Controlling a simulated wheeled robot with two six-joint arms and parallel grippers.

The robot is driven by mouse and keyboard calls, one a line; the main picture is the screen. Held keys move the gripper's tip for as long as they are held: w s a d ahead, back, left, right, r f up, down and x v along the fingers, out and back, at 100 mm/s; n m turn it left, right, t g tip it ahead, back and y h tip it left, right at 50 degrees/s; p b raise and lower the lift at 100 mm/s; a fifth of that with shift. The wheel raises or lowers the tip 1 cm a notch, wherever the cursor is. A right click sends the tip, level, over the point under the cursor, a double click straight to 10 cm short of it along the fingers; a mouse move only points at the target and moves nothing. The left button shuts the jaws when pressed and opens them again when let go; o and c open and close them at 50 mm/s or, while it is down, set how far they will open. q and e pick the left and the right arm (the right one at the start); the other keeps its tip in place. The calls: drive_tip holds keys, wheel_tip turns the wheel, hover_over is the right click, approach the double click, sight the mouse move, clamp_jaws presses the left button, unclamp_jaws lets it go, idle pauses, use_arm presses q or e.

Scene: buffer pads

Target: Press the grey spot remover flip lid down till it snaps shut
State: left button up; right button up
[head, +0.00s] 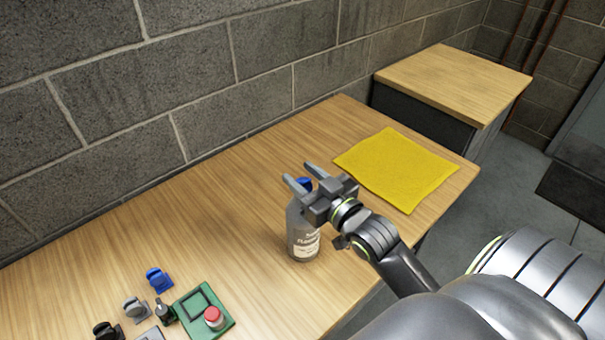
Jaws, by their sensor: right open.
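A grey bottle (302,238) with a pale label stands upright near the front edge of the wooden table; its label is too small to read surely. A blue part (304,184) shows at its top, partly hidden by my right gripper. My right gripper (300,177) is open, with its fingers pointing to the upper left, over or beside the bottle's top. I cannot tell whether it touches. A small grey piece (136,309) with a raised part stands at the lower left. Which item is the spot remover is not clear. My left gripper is not in view.
A blue piece (158,279), a black piece (107,331), a small dark bottle (164,311) and a green tray (190,299) with a red-topped jar (213,318) are at the lower left. A yellow cloth (396,168) lies at right. The middle table is clear; a block wall stands behind.

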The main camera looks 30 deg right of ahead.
drive_tip(key=shift+w, duration=0.15)
clamp_jaws()
drive_tip(key=shift+f+t+b, duration=0.4)
drive_tip(key=shift+b, duration=0.55)
drive_tip(key=shift+s+r+t+b, duration=0.1)
drive_tip(key=shift+s+t+b, duration=0.2)
drive_tip(key=shift+t+b, duration=0.5)
unclamp_jaws()
